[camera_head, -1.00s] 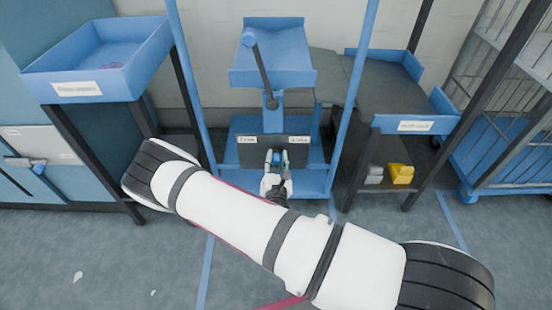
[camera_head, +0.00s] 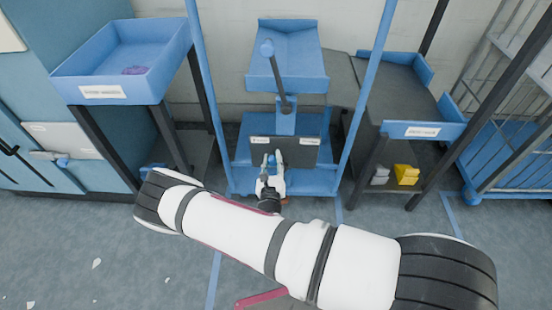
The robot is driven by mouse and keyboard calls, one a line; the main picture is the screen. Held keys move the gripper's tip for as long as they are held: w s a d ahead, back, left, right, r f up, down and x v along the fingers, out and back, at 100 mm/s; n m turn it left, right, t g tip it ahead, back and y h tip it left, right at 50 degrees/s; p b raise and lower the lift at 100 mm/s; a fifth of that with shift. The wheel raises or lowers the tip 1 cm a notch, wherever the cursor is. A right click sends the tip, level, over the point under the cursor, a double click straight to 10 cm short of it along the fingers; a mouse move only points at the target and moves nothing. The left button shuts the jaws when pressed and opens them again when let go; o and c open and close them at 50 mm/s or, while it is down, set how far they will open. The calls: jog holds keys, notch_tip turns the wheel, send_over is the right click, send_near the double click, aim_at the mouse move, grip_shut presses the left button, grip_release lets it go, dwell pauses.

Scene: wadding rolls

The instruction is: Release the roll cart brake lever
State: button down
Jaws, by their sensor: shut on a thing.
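The blue roll cart (camera_head: 238,182) stands ahead in the head view, with a dark panel (camera_head: 290,153) low on it. The panel has a small white label near its left end and one near its right, too small to read surely. My gripper (camera_head: 271,161) is in front of the panel, left of its middle, near the left label. It is shut on a small blue handle, apparently the brake lever (camera_head: 271,158); the fingers hide most of it.
A blue tray on dark legs (camera_head: 120,92) stands left, and a dark table with a blue-edged top (camera_head: 422,131) stands right. A yellow item (camera_head: 406,174) is on its lower shelf. A wire cage cart (camera_head: 525,100) is far right. The floor in front is mostly clear.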

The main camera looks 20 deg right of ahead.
jog(key=shift+a+f+n, duration=0.15)
jog(key=shift+a+n, duration=0.1)
jog(key=shift+n, duration=0.05)
jog(key=c, duration=1.3)
grip_release()
jog(key=v, duration=1.2)
